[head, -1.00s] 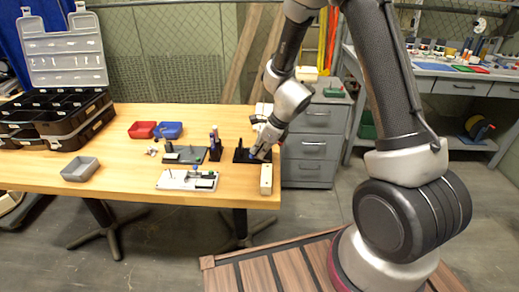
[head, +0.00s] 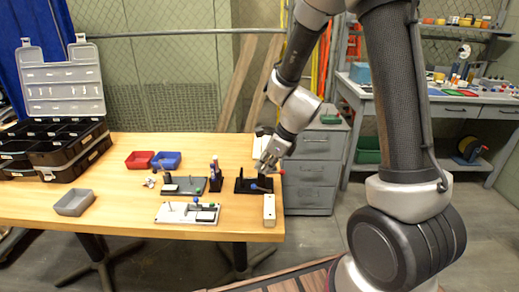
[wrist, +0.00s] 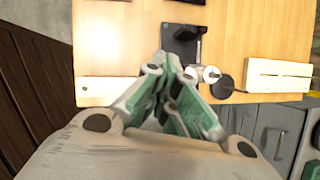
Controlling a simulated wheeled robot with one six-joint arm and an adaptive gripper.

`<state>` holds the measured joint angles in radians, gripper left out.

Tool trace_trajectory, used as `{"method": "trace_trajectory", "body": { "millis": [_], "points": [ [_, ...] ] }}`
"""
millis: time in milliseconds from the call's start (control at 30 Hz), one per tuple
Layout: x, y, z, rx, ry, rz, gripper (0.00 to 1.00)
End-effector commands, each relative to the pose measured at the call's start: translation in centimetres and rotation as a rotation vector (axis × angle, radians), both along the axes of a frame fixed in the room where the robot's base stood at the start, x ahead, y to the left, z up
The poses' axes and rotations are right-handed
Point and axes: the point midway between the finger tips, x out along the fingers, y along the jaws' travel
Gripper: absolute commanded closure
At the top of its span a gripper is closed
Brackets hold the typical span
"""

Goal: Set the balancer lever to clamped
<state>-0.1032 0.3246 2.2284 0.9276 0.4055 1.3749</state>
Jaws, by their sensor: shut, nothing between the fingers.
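In the wrist view, the green-padded fingers (wrist: 172,62) are together. Beyond them lie the black base (wrist: 182,42), a silver cylinder (wrist: 210,74) and a black disc (wrist: 223,87). Contact cannot be told.
A pale block (head: 269,210) stands close to the fixture at the table's right edge. A white plate (head: 188,214) with small parts, a dark plate (head: 184,186) and a bottle rack (head: 215,175) are to the left. Red (head: 140,160) and blue bins (head: 166,160) stand behind.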

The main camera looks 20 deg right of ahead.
Motion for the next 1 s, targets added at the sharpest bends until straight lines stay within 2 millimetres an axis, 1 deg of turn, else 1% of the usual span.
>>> {"method": "trace_trajectory", "body": {
  "millis": [33, 200, 300, 400, 567, 867, 967, 1000],
  "points": [
    [-0.1, 0.2, 1.0, 0.000, -0.004, 0.005, 1.00],
    [-0.5, 0.5, 4.0, 0.001, -0.004, 0.004, 1.00],
    [-0.7, 0.6, 5.4, 0.001, -0.003, 0.002, 1.00],
    [-0.8, 0.7, 6.3, 0.001, -0.001, 0.001, 1.00],
    [-0.9, 0.8, 6.9, 0.001, 0.001, 0.000, 1.00],
    [-0.9, 0.8, 6.9, -0.001, -0.001, 0.006, 1.00],
    [-1.0, 0.8, 6.8, -0.020, -0.022, 0.076, 1.00],
    [-1.3, 0.9, 6.8, -0.035, -0.035, 0.138, 1.00]
  ]
}}
